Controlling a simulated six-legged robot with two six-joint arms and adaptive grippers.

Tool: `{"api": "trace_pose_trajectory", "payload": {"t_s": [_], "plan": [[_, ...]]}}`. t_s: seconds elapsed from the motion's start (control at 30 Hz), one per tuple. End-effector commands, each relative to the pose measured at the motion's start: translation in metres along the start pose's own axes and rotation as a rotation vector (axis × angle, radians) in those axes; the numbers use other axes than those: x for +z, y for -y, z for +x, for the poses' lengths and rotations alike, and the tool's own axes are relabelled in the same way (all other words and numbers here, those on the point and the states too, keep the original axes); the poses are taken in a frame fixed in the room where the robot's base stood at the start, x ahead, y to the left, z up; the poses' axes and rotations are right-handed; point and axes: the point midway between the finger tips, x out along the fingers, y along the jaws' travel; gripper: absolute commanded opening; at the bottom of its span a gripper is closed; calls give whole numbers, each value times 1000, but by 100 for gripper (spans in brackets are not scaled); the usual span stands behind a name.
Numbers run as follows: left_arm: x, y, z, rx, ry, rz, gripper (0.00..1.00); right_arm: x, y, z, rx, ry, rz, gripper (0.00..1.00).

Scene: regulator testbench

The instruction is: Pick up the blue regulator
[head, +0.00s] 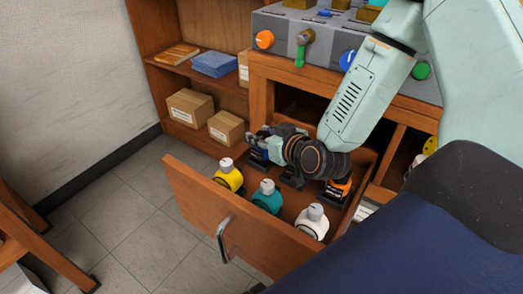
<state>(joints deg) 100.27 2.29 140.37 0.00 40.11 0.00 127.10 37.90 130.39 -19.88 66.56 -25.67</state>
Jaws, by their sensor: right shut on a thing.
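An open wooden drawer (190,200) holds several regulators. In its front row are a yellow regulator (229,179), a teal regulator (266,200) and a white regulator (313,224). My right gripper (262,144) reaches over the back left of the drawer, shut on a regulator with a small bluish part showing at the fingers. The fingers and wrist hide most of this blue regulator, and I cannot tell whether it is clear of its black stand. An orange regulator (340,188) stands in the back row under my right wrist. My left gripper is not in view.
The drawer's front panel has a metal handle (225,238). Behind stands a grey test panel (275,29) with orange, green and blue knobs. Cardboard boxes (190,106) and blue folders (214,64) sit on the shelves.

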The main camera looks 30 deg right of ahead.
Motion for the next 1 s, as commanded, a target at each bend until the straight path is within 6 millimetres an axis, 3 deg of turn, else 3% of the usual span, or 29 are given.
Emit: {"api": "trace_pose_trajectory", "payload": {"t_s": [0.53,1.0], "plan": [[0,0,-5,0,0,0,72,-7,0,-3,0,-2,1,0],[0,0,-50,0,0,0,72,-75,0,-30,1,-5,1,0]]}}
